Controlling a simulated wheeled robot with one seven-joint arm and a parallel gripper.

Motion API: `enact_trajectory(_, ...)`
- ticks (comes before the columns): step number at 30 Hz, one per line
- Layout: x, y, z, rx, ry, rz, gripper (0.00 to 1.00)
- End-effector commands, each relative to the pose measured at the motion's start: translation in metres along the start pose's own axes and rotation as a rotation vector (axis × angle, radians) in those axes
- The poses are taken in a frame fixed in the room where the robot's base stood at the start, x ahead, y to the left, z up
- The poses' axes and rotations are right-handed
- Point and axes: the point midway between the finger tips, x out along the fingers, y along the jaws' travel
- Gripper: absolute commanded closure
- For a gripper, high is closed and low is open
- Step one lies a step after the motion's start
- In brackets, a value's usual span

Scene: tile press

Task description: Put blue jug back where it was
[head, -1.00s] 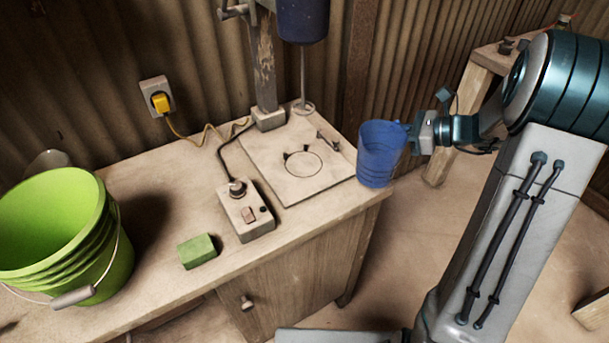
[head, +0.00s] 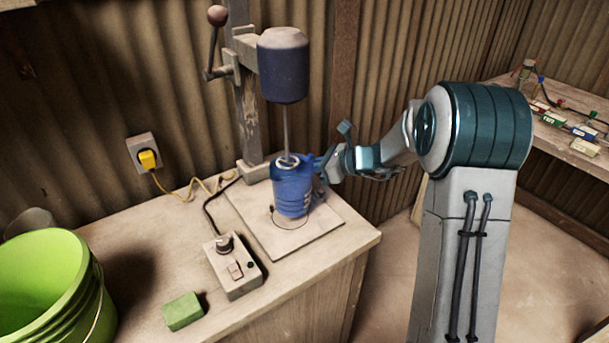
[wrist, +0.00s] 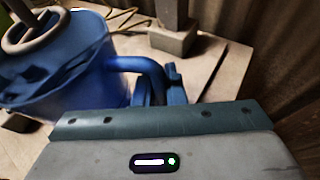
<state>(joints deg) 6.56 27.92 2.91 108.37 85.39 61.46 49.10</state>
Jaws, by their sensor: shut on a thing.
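The blue jug (head: 291,190) is upright at the mixer stand, over the pale base board (head: 262,226) and its drawn ring. The mixer's rod comes down into the jug's mouth. My gripper (head: 321,170) is at the jug's right side, shut on its handle. In the wrist view the jug (wrist: 75,75) fills the upper left and its handle (wrist: 135,64) runs to my gripper's fingers (wrist: 160,88). The mixer's ring-shaped end (wrist: 30,30) shows at the jug's mouth. I cannot tell whether the jug's bottom touches the board.
The dark mixer motor (head: 283,65) hangs above the jug on a wooden post (head: 250,110). A switch box (head: 233,267), a green sponge (head: 183,311) and a green bucket (head: 45,290) stand on the bench to the left. A shelf with small items (head: 570,125) is at right.

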Motion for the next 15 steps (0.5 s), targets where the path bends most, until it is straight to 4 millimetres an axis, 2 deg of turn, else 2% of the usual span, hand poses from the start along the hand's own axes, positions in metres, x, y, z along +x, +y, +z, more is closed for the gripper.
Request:
enact_trajectory(3, 0.012, 0.001, 0.001, 0.002, 0.001, 0.003, 1.0)
enact_trajectory(9, 0.022, 0.0, -0.028, 0.002, 0.001, 0.002, 1.0)
enact_trajectory(15, 0.022, 0.0, -0.029, 0.0, 0.0, 0.001, 1.0)
